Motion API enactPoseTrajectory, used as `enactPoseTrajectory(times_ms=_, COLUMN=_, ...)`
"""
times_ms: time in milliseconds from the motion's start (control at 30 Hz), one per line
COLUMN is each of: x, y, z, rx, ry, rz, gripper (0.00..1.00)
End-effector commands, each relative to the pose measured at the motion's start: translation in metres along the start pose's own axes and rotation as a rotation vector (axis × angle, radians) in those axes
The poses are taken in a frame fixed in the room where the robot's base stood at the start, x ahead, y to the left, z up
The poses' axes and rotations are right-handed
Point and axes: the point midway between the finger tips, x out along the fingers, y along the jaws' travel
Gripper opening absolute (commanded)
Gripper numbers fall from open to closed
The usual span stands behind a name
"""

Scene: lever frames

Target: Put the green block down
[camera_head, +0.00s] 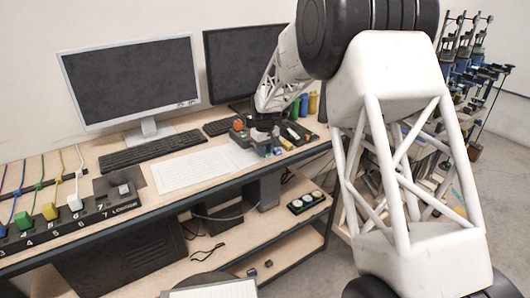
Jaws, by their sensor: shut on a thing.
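My gripper (265,146) is at the right part of the desk, low over the desktop, close to a cluster of small coloured things. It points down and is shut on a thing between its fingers. The held thing is too small and too covered by the fingers to make out clearly; I take it as the green block. I cannot tell whether its underside touches the desk.
The desk (200,185) holds two monitors, keyboards, white paper sheets (190,172) left of my gripper, and a numbered black strip (70,218) with coloured plugs at the left. Small bottles (304,104) stand behind my gripper. The desk's front edge is close.

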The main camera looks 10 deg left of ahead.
Motion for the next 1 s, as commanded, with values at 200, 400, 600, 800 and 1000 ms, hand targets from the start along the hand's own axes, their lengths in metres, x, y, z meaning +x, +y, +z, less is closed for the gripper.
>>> enactPoseTrajectory(times_ms=200, x=0.0084, y=0.0001, z=-0.0002, rx=0.0, ry=0.002, rz=0.001, gripper=0.03)
enactPoseTrajectory(times_ms=400, x=0.0084, y=0.0, z=-0.0002, rx=0.0, ry=0.002, rz=0.001, gripper=0.03)
enactPoseTrajectory(times_ms=600, x=0.0113, y=0.0001, z=-0.0003, rx=0.0, ry=0.002, rz=0.001, gripper=0.32)
enactPoseTrajectory(times_ms=800, x=0.0114, y=0.0001, z=-0.0002, rx=0.0, ry=0.001, rz=0.001, gripper=0.55)
enactPoseTrajectory(times_ms=1000, x=0.0112, y=0.0, z=-0.0002, rx=0.0, ry=0.001, rz=0.001, gripper=0.55)
